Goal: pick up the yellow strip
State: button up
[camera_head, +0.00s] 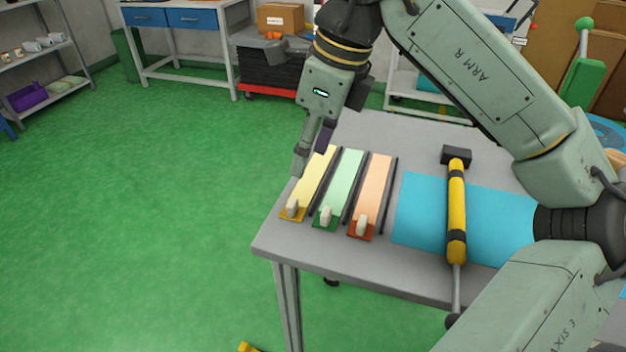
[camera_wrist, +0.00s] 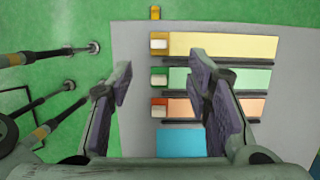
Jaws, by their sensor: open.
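The yellow strip (camera_head: 315,184) lies flat on the grey table, leftmost of three strips, with a pale block at its near end. In the wrist view the yellow strip (camera_wrist: 225,46) runs across the top, beyond my fingertips. My gripper (camera_head: 303,158) hangs above the table's left edge, close to the strip's far part. In the wrist view its two purple-padded fingers (camera_wrist: 160,72) are spread apart with nothing between them. The gripper partly covers the strip's far end in the head view; whether it touches cannot be told.
A green strip (camera_head: 344,180) and an orange strip (camera_head: 374,185) lie beside it, with dark bars between. A cyan mat (camera_head: 418,215) and a hammer with a yellow handle (camera_head: 457,215) lie to the right. The grey table (camera_head: 290,239) has bare room in front.

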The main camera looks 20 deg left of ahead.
send_over(293, 202)
jog(key=d, duration=0.2)
jog(key=x, duration=0.2)
jog(key=d+x, duration=0.1)
jog(key=x, duration=0.2)
jog(key=shift+f+p, duration=0.1)
jog(key=shift+p, duration=0.25)
jog(key=shift+p+x, duration=0.8)
jog(key=shift+x, duration=2.15)
jog(key=shift+d, duration=0.15)
jog(key=shift+c, duration=0.6)
jog(key=c, duration=0.8)
